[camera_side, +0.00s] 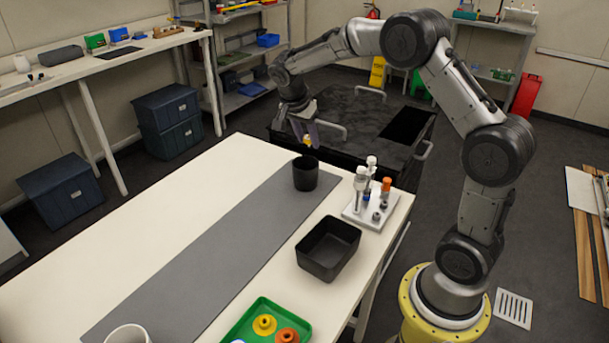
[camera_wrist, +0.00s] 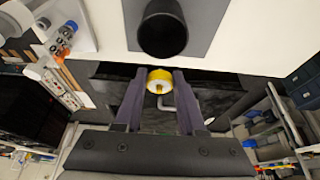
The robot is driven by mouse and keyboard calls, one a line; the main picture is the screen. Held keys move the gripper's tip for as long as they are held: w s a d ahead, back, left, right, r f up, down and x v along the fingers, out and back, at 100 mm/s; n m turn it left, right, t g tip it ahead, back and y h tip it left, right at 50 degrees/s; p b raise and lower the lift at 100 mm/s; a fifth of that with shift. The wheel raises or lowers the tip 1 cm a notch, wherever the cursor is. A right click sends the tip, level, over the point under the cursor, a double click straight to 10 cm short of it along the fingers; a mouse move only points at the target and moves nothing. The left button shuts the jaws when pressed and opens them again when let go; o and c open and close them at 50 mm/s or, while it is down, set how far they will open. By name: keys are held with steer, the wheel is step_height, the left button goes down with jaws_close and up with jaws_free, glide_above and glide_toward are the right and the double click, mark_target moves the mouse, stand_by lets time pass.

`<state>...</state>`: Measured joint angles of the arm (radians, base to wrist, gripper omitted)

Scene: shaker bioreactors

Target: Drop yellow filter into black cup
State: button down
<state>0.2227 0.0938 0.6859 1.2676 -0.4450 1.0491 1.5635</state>
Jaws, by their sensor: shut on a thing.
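My gripper (camera_side: 305,131) is shut on a yellow filter (camera_side: 307,141) and holds it in the air, above and behind the black cup (camera_side: 305,177). In the wrist view the yellow filter (camera_wrist: 160,76) shows a pale underside between the two fingertips (camera_wrist: 158,80). The black cup (camera_wrist: 162,30) lies beyond the fingertips there, apart from the filter. The cup stands upright on the grey strip at the table's far end. Its inside looks dark and its bottom cannot be made out.
A white rack (camera_side: 370,211) with vials stands right of the cup. An open black bin (camera_side: 328,250) is nearer. A green tray (camera_side: 240,333) with another yellow piece (camera_side: 264,325) and an orange piece (camera_side: 287,336), and a white cup (camera_side: 128,335), are at the front. The table's left side is clear.

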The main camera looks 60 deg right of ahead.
steer(key=shift+f, duration=0.1)
steer(key=shift+c, duration=2.1)
jaws_free()
steer(key=v, duration=1.4)
